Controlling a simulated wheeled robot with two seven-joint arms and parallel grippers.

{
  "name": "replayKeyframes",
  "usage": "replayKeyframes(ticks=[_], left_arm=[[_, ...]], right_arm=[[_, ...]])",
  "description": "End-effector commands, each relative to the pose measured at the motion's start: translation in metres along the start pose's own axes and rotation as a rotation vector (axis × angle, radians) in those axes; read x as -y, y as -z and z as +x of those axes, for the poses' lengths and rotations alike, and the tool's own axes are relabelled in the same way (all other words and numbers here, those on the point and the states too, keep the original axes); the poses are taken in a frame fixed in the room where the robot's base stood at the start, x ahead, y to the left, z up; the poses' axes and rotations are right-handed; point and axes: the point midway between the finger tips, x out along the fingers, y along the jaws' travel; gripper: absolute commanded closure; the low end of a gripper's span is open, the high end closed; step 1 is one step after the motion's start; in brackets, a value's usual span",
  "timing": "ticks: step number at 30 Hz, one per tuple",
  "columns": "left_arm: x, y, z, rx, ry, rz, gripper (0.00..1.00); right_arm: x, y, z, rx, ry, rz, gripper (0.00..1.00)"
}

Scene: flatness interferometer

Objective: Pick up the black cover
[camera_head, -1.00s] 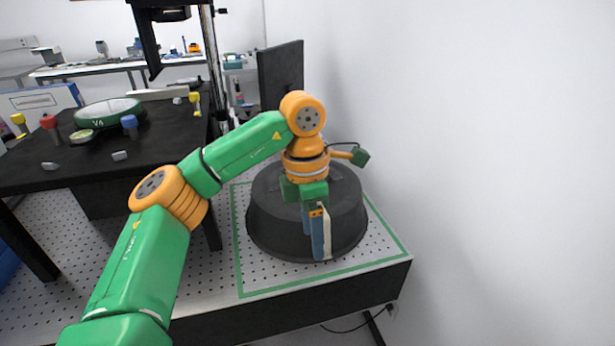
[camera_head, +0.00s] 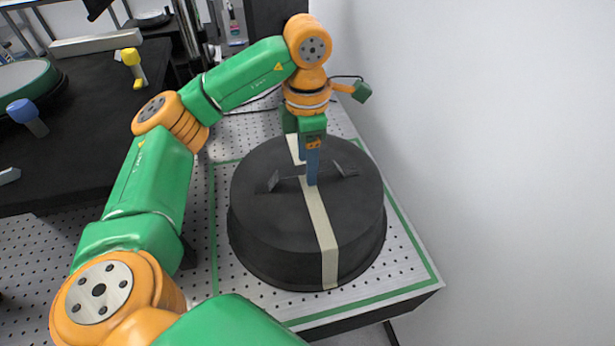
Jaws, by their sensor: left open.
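The black cover (camera_head: 265,220) is a wide, round, dark lid with a pale stripe running across its top and down its front side. It sits on the perforated metal table inside a green outline. A thin raised handle (camera_head: 345,170) stands across its top. My left gripper (camera_head: 311,183) points down over the middle of the cover, at the handle. Its jaws are open, seen nearly edge-on, with blue fingers. I cannot tell whether the fingers touch the handle. My right gripper is not in view.
A black table (camera_head: 90,95) on the left holds a green-rimmed round piece (camera_head: 28,85), a yellow-topped knob (camera_head: 132,62) and a blue-topped knob (camera_head: 24,112). A white wall stands close on the right. The perforated tabletop (camera_head: 405,262) has a narrow free strip around the cover.

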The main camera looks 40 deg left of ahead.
Motion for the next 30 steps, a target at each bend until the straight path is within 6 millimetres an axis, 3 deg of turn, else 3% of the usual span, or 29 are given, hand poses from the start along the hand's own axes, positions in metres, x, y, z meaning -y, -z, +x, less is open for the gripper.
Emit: replayKeyframes(ticks=[1,6,23,30], left_arm=[[0.003,0.002,0.005,-0.006,0.003,0.001,0.35],[0.002,0.001,0.025,-0.002,0.001,-0.002,0.35],[0.002,0.001,0.031,0.0,0.0,-0.001,0.35],[0.002,0.001,0.03,-0.001,0.0,-0.001,1.0]], right_arm=[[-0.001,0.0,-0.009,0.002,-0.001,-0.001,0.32],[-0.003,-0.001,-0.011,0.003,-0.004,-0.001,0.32],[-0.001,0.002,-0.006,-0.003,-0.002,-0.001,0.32],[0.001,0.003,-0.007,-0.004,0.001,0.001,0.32]])
